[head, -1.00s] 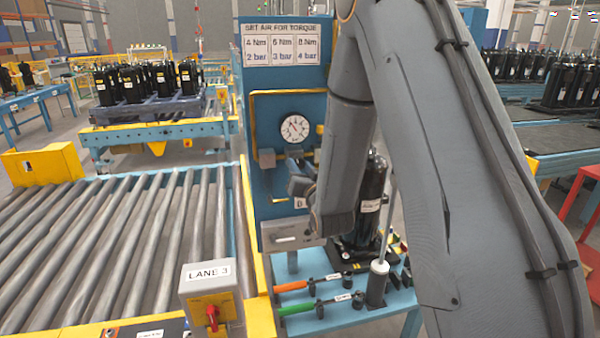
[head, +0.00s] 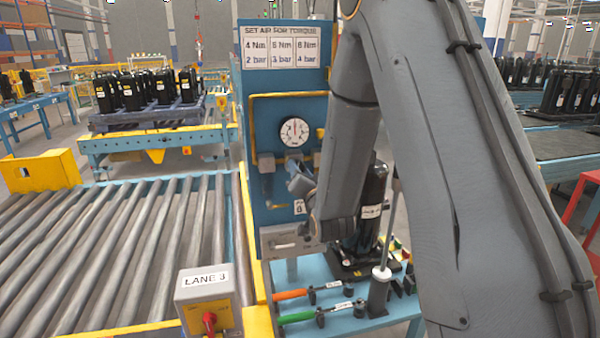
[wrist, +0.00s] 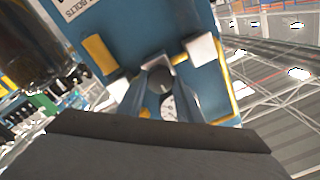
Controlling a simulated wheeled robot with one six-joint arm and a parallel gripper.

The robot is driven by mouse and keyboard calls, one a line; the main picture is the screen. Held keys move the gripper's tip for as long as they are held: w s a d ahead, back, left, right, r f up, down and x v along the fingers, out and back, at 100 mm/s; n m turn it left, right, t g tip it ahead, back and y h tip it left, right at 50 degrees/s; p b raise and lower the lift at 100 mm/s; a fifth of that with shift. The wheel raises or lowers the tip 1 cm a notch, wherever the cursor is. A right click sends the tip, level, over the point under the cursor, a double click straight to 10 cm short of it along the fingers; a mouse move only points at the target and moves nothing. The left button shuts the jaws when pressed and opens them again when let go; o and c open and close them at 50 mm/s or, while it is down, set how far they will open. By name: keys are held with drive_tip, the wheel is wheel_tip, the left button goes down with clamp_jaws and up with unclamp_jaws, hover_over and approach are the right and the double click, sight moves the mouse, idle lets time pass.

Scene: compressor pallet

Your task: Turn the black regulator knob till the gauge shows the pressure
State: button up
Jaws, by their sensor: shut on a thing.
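The black regulator knob (wrist: 160,76) shows between my fingers in the wrist view. In the head view my gripper and arm hide it. My gripper (head: 295,172) is shut on the knob, just below the gauge. The round white gauge (head: 295,131) faces the head camera on the blue panel. Its needle points roughly straight up, but its numbers are too small to read. In the wrist view the gauge (wrist: 168,106) is partly covered by my fingers. A sign (head: 282,45) above pairs 4 Nm with 2 bar, 6 Nm with 3 bar and 8 Nm with 4 bar.
Yellow pipe (head: 254,126) frames the gauge on the blue panel. Below, a blue bench (head: 345,325) holds orange and green-handled tools and a black compressor (head: 371,205). A roller conveyor (head: 130,240) lies left, with a LANE 3 switch box (head: 205,289).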

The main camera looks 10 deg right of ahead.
drive_tip(key=o, duration=1)
drive_tip(key=shift+o, duration=0.2)
drive_tip(key=s+b, duration=0.2)
drive_tip(key=s, duration=0.6)
drive_tip(key=shift+w+f, duration=0.1)
